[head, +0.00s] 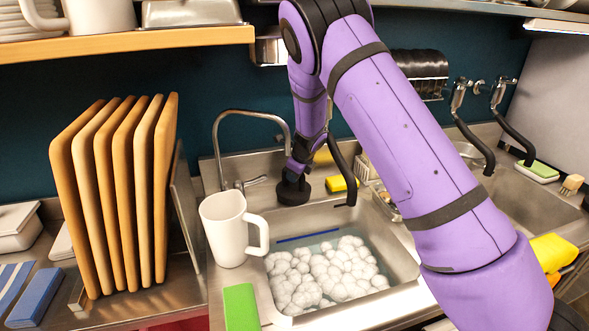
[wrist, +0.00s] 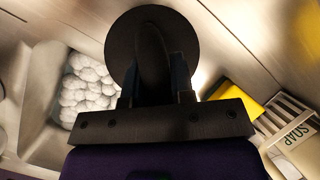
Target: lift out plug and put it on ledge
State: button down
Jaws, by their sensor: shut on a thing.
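My gripper (head: 294,176) is shut on the black plug (head: 293,191), a round dark disc with an upright grip. In the wrist view the plug (wrist: 120,50) is between the two fingers (wrist: 152,78), which press on its grip. The head view places it over the back of the left sink, by the metal ledge (head: 228,170) behind the basin. Whether the disc touches the ledge or hangs just above it I cannot tell. The left sink (head: 405,262) holds water with white foam (head: 325,272), which hides its bottom.
The curved tap (head: 250,112) rises left of my gripper. A white mug (head: 226,228) stands at the sink's left edge. A yellow sponge (head: 341,184) and a soap holder (wrist: 285,135) are right of the plug. Wooden boards (head: 118,195) stand far left.

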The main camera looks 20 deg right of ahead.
jog(key=shift+f, duration=0.15)
jog(key=c, duration=0.9)
grip_release()
jog(key=v, duration=1)
jog(key=shift+s+d+r, duration=0.1)
jog(key=shift+s+r, duration=0.1)
jog(key=shift+r, duration=0.15)
